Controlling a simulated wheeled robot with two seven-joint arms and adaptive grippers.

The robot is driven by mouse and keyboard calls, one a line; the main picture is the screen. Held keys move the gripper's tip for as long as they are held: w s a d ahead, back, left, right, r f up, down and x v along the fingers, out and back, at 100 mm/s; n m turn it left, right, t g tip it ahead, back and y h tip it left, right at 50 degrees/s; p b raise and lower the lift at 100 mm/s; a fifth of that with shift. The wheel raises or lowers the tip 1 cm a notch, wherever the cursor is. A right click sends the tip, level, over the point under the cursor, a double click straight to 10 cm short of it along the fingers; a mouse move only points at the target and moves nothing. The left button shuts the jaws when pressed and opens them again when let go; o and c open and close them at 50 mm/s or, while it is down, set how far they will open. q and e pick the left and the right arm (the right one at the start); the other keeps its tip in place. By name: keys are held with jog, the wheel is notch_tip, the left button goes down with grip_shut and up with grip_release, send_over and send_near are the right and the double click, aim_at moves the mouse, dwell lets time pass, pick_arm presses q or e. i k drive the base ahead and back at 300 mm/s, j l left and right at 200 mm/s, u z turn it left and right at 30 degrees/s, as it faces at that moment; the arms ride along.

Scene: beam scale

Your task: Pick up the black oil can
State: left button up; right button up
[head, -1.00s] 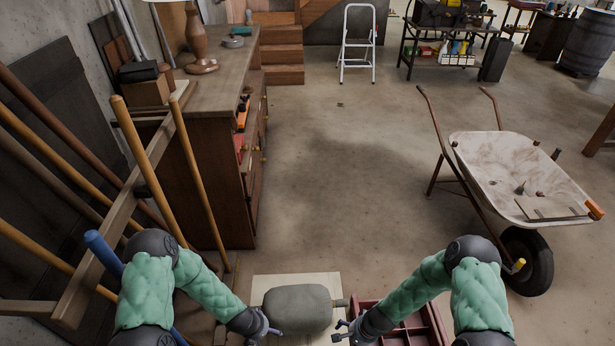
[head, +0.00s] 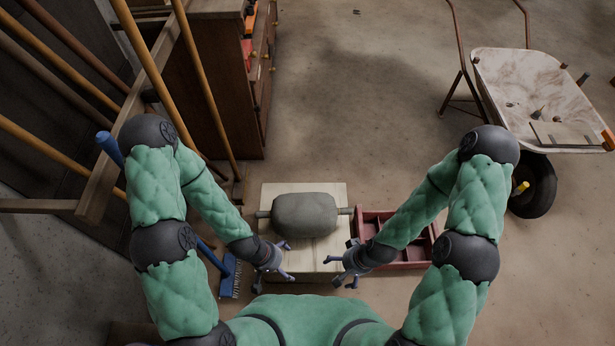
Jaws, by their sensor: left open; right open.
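I cannot make out a black oil can in the head view. My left gripper (head: 284,260) is open and empty, in front of the left part of a pale wooden block (head: 334,192). My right gripper (head: 340,264) is open and empty, near the block's right edge. Both grippers look apart from the grey rounded body on the block. The wheelbarrow holds several small dark items, too small to identify.
The grey rounded body (head: 305,214) has short stubs at its ends. A red compartmented tray (head: 408,254) lies right of the block. Long-handled tools lean on a wooden rack (head: 133,125) at left. The wheelbarrow (head: 530,85) stands far right. The floor between is clear.

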aim_at(536, 115)
jog(key=l, duration=0.65)
jog(key=l+z, duration=0.1)
jog(key=l, duration=1.2)
jog(key=i+l+z, duration=0.1)
jog(key=l, duration=1.2)
jog(key=i+l+z, duration=0.1)
jog(key=l, duration=1.15)
jog(key=i+l+z, duration=0.1)
jog(key=l, duration=0.55)
jog(key=i+l+z, duration=0.6)
jog(key=z, duration=0.2)
jog(key=i+l+z, duration=0.2)
jog(key=i+z, duration=0.25)
jog(key=i+l+z, duration=0.35)
jog(key=i+l, duration=0.15)
jog(key=i, duration=0.2)
jog(key=i+j+u, duration=0.1)
jog(key=i+u, duration=1.6)
jog(key=u, duration=0.25)
jog(key=i+u, duration=0.25)
jog(key=u, duration=0.15)
jog(key=i+l+u, duration=0.25)
jog(key=u, duration=0.2)
jog(key=i+l+u, duration=0.2)
jog(key=u, duration=0.2)
jog(key=l, duration=0.1)
